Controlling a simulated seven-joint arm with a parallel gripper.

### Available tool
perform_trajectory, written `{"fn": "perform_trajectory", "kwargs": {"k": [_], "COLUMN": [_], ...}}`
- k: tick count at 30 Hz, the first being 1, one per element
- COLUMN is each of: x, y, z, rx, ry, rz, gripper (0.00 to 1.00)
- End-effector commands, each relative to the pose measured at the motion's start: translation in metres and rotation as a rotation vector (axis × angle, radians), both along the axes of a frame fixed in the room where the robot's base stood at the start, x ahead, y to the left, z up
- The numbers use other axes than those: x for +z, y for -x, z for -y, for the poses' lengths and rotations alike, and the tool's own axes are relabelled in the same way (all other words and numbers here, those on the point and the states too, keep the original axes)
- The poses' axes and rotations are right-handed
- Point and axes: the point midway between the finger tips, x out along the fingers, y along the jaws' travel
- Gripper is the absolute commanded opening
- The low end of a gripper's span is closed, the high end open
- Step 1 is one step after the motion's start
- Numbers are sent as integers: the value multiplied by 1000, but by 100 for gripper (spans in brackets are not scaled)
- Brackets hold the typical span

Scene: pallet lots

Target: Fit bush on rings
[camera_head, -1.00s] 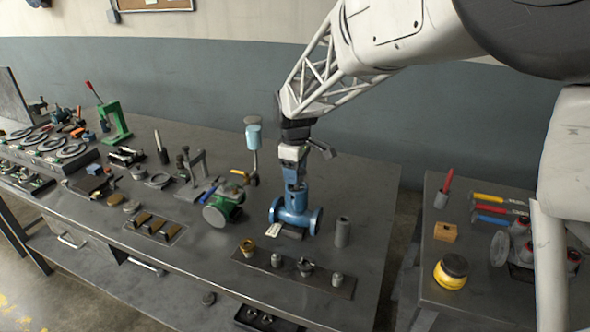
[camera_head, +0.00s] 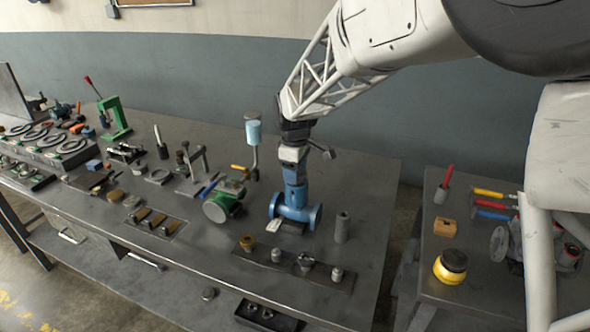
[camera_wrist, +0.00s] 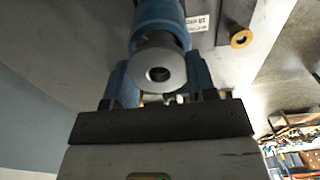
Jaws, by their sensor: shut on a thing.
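A blue valve body (camera_head: 295,213) with round end flanges lies on the bench, with a pale tag (camera_head: 274,230) at its front left. My gripper (camera_head: 295,183) points down right over its upright neck. In the wrist view its fingers (camera_wrist: 160,88) are shut on a grey round bush (camera_wrist: 145,68) with a central hole, seen end-on. The blue body (camera_wrist: 158,12) is just beyond the bush. The rings are hidden, and I cannot tell whether the bush touches the neck.
A dark strip (camera_head: 262,258) at the bench front bears a brass ring piece (camera_head: 247,242) and several small grey parts. A grey cylinder (camera_head: 342,228) stands right of the valve. A green valve (camera_head: 222,203) sits to the left. A side table (camera_head: 450,205) is at the right.

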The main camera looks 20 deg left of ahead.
Motion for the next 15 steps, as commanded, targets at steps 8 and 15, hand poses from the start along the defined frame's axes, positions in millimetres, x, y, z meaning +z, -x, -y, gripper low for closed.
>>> {"fn": "perform_trajectory", "kwargs": {"k": [8, 15], "x": [-5, -9], "y": [0, 0], "z": [0, 0], "rx": [0, 0], "ry": [0, 0], "rz": [0, -1], "gripper": [24, 24]}}
